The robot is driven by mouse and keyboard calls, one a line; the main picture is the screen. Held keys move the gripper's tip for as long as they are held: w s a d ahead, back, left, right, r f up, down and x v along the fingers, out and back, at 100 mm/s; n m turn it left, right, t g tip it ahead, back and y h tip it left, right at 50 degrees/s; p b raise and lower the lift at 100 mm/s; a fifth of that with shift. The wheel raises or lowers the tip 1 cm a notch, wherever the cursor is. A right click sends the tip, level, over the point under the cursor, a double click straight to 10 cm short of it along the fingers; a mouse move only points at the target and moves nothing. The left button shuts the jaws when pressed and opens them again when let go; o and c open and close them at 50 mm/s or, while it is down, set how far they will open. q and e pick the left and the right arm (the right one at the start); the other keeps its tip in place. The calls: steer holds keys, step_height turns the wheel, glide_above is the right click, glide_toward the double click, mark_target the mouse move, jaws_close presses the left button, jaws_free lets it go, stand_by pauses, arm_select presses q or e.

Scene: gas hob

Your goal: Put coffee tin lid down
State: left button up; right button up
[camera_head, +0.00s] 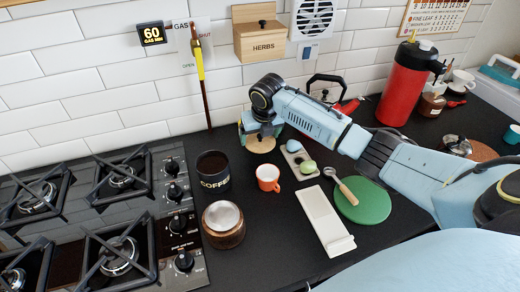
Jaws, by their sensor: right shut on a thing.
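The dark coffee tin (213,181) stands upright on the black worktop beside the hob, with its top uncovered. My right gripper (261,133) is behind and to the right of the tin, low near the wall. It is shut on a tan round disc, which looks like the coffee tin lid (262,147). The gripper partly hides the lid, and I cannot tell whether the lid touches the worktop. My left gripper is out of view.
An orange cup (268,178) stands just in front of the lid. A brown jar with a metallic top (223,226), a white tray (320,216) and a green disc (372,203) are nearer. The gas hob (150,160) is left. A red flask (402,90) stands right.

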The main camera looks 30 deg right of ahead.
mark_target(261, 142)
steer(key=shift+f, duration=0.7)
step_height(261, 142, down, 3)
steer(key=shift+f+b, duration=0.1)
steer(key=shift+b, duration=0.35)
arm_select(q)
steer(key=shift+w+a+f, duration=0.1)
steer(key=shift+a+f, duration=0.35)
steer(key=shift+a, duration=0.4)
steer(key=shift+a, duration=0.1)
arm_select(e)
steer(key=shift+f, duration=0.15)
steer(key=o, duration=0.8)
steer(key=shift+o, duration=0.2)
steer(key=p+v, duration=0.2)
steer(key=v, duration=0.8)
steer(key=shift+r+p, duration=0.35)
steer(key=shift+r, duration=0.05)
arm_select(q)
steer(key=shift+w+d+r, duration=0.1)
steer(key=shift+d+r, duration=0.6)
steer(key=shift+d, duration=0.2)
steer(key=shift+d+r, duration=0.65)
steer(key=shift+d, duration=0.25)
arm_select(e)
steer(key=shift+s+a+r, duration=0.1)
steer(key=shift+s+r, duration=0.2)
steer(key=shift+r, duration=0.35)
